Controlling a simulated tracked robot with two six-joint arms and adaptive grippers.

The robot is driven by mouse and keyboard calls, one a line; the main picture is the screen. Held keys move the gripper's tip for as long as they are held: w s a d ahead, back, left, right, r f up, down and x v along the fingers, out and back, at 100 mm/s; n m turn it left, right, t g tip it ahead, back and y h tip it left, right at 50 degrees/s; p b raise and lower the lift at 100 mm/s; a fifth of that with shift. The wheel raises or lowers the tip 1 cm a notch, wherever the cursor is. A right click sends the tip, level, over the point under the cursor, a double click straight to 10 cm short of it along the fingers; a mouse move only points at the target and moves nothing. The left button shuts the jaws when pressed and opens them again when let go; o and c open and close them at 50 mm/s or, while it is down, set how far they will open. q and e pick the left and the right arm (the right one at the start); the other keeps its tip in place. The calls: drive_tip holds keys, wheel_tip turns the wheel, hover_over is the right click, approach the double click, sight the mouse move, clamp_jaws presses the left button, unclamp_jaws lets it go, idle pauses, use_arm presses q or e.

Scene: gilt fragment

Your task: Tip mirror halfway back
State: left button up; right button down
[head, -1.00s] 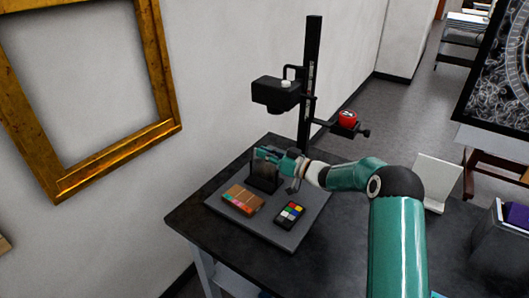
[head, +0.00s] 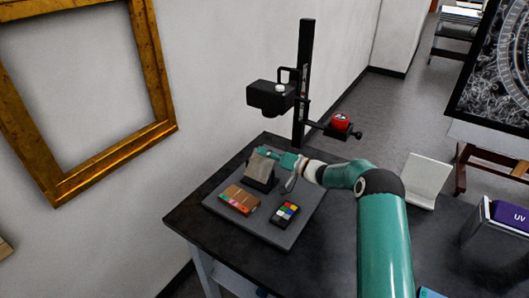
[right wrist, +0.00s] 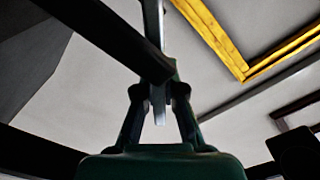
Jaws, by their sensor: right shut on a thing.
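The mirror (head: 259,166) is a small grey-brown panel in a dark stand (head: 262,184) on the grey board of the copy stand. It leans back and its face looks light in the head view. My right gripper (head: 272,155) is at the mirror's upper edge, shut on it. In the right wrist view the fingers (right wrist: 160,100) close on a thin upright edge, with a dark bar crossing in front. The fingertips are partly hidden. My left gripper is not in view.
A wooden block with coloured patches (head: 239,199) and a colour chart (head: 285,213) lie on the grey board (head: 268,228). The black camera (head: 272,95) hangs above on its column (head: 304,80). A gilt frame (head: 165,130) hangs on the wall at left.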

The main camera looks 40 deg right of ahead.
idle(0.4)
drive_tip(key=c, duration=1.3)
unclamp_jaws()
drive_tip(key=v, duration=1.2)
drive_tip(key=shift+f, duration=0.15)
